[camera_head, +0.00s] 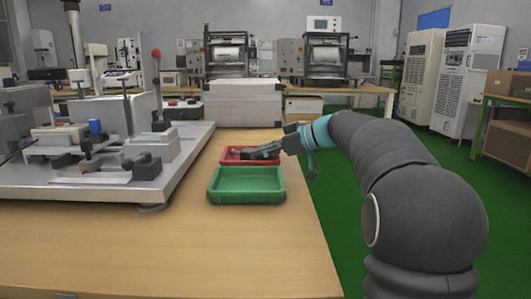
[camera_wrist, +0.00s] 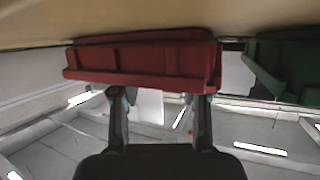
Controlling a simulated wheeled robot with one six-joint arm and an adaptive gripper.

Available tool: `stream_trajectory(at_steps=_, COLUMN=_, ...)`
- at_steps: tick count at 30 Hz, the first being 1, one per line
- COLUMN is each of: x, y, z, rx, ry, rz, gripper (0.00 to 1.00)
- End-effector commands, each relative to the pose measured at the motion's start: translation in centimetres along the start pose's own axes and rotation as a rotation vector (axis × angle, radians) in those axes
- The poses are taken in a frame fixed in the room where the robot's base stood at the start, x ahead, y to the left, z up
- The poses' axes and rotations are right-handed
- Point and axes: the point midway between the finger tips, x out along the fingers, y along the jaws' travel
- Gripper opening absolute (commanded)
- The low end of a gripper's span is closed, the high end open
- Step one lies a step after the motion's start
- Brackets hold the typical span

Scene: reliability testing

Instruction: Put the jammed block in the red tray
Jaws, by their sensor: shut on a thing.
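The red tray (camera_head: 230,151) stands on the table behind the green tray in the head view. It also spans the top of the wrist view (camera_wrist: 140,63), just beyond my fingertips. My gripper (camera_head: 262,153) reaches in from the right, low at the red tray, with its fingers pointing left over the tray. In the wrist view my gripper's two fingers (camera_wrist: 160,102) stand apart, shut on the block. The block itself is hard to make out in either view. A pale patch shows between the fingers, but I cannot tell whether it is the block or background.
The green tray (camera_head: 246,186) sits in front of the red one and shows at the right of the wrist view (camera_wrist: 285,70). A metal fixture plate (camera_head: 100,190) with blocks and clamps fills the left. A grey case (camera_head: 243,103) stands behind. The front table is clear.

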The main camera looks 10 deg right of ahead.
Motion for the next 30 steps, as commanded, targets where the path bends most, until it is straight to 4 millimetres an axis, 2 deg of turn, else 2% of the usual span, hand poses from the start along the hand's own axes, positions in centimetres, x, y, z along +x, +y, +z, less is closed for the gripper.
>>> stream_trajectory(at_steps=8, x=0.1, y=0.0, z=0.3, rx=0.000, ry=0.000, rz=0.000, gripper=0.08)
stream_trajectory(at_steps=9, x=0.1, y=0.0, z=0.2, rx=0.001, ry=0.000, rz=0.000, gripper=0.52)
stream_trajectory(at_steps=10, x=0.1, y=0.0, z=0.2, rx=0.001, ry=0.000, rz=0.000, gripper=0.55)
stream_trajectory(at_steps=22, x=-0.1, y=0.0, z=-0.3, rx=0.000, ry=0.000, rz=0.000, gripper=0.55)
stream_trajectory(at_steps=26, x=-1.9, y=0.1, z=-0.1, rx=0.000, ry=0.001, rz=0.004, gripper=0.55)
stream_trajectory(at_steps=30, x=-4.8, y=0.1, z=-0.1, rx=0.001, ry=0.001, rz=0.005, gripper=0.55)
